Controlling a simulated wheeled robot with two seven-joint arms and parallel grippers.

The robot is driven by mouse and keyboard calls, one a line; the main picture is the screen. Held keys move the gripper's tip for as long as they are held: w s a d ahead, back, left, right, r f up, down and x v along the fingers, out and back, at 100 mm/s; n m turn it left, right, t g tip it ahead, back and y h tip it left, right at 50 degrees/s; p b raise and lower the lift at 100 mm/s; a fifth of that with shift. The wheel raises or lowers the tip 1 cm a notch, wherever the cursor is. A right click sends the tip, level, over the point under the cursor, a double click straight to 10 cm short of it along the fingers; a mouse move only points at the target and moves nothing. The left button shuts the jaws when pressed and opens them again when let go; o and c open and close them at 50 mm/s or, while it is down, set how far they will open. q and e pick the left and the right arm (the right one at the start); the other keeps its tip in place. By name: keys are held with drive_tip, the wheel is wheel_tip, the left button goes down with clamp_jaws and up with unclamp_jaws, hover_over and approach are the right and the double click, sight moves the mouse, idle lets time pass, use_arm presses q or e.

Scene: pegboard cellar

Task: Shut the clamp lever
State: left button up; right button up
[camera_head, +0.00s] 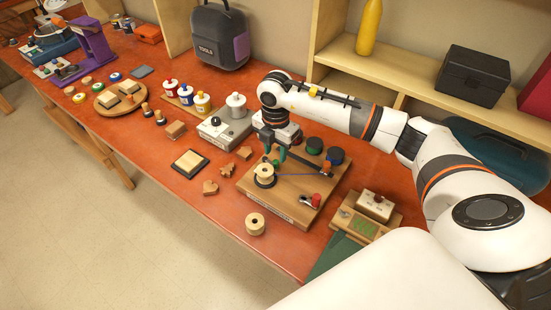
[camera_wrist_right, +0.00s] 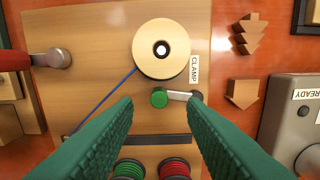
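The clamp lever (camera_wrist_right: 178,96) is a short metal bar with a green knob (camera_wrist_right: 159,98) at its left end in the right wrist view, beside the CLAMP label (camera_wrist_right: 195,68). It lies on the wooden board (camera_head: 294,211) next to a pale wooden spool (camera_head: 265,172), which also shows in the wrist view (camera_wrist_right: 145,60). My right gripper (camera_head: 273,155) is over the board, with its green fingers apart. In the wrist view its fingertips (camera_wrist_right: 160,103) stand either side of the knob; I cannot tell whether they touch it. My left gripper is out of view.
A red-knobbed lever (camera_head: 313,201) sits at the board's near right. A blue thread (camera_head: 300,175) runs across the board from the spool. Dark-topped reels (camera_head: 314,145) stand at its back. A loose spool (camera_head: 255,224) and wooden shapes (camera_head: 210,187) lie nearby on the orange bench.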

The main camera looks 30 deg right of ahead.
sight(275, 161)
wheel_tip(275, 161, up, 9)
drive_tip(key=b, duration=0.2)
drive_tip(key=shift+f, duration=0.2)
drive_tip(key=shift+f, duration=0.1)
